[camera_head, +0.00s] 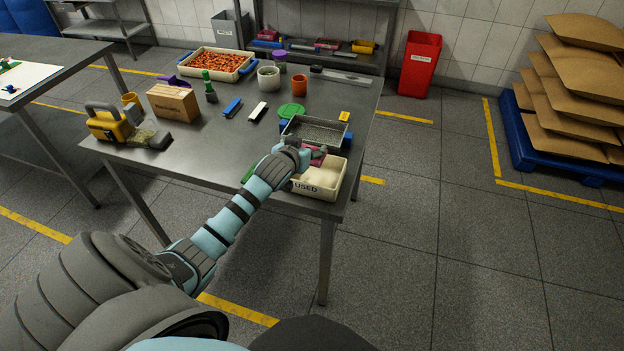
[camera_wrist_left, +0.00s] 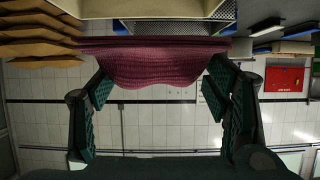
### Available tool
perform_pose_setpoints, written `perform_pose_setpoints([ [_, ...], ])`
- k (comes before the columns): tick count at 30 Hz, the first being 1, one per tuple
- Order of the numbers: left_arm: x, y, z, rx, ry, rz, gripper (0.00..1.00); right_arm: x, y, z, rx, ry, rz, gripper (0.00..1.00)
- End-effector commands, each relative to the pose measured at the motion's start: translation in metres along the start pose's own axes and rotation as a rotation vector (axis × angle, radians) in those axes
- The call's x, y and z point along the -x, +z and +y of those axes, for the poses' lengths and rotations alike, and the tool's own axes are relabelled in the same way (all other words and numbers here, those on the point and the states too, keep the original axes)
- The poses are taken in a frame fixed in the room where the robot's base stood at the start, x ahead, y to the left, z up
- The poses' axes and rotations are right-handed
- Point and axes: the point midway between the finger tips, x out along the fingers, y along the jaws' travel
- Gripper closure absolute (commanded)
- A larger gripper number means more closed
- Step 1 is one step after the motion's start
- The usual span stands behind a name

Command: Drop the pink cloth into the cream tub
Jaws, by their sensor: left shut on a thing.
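The pink cloth (camera_head: 319,157) shows as a small patch beside my left gripper (camera_head: 307,155), over the cream tub (camera_head: 322,193). The tub is marked "USED" and stands at the near right corner of the steel table. In the left wrist view the cloth (camera_wrist_left: 155,62) spans between the two green-padded fingers of my left gripper (camera_wrist_left: 157,85), which is shut on it. The tub's pale wall (camera_wrist_left: 130,8) shows at the top of that view. In the head view my arm hides part of the tub. My right gripper is not in view.
A grey mesh tray (camera_head: 318,132) stands right behind the tub.

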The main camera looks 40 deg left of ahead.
Motion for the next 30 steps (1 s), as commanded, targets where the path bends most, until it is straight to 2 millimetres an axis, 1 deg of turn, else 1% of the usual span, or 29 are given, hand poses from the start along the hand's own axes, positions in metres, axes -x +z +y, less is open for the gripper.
perform_pose_setpoints([
  [1,-0.001,0.002,0.000,0.000,0.000,0.001,0.49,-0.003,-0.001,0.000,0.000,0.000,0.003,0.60],
  [6,0.001,-0.001,0.000,-0.001,0.000,0.001,0.49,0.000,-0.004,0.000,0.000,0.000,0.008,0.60],
  [7,0.001,-0.001,0.000,-0.001,0.000,0.001,0.29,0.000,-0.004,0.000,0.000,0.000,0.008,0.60],
  [11,0.001,-0.002,0.000,-0.001,0.000,0.001,0.08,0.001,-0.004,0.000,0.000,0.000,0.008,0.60],
  [20,0.001,-0.002,0.000,-0.001,0.000,0.000,0.07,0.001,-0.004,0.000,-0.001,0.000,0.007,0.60],
  [23,0.005,-0.001,0.000,-0.002,0.000,0.000,0.07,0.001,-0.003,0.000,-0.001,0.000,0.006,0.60],
  [26,0.021,-0.001,-0.001,-0.004,0.001,0.002,0.07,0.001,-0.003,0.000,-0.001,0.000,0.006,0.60],
  [29,0.048,-0.001,-0.001,-0.007,0.001,0.002,0.07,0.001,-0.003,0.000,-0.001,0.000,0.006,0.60],
  [30,0.060,-0.001,0.000,-0.007,0.002,0.002,0.07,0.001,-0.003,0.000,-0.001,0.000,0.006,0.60],
])
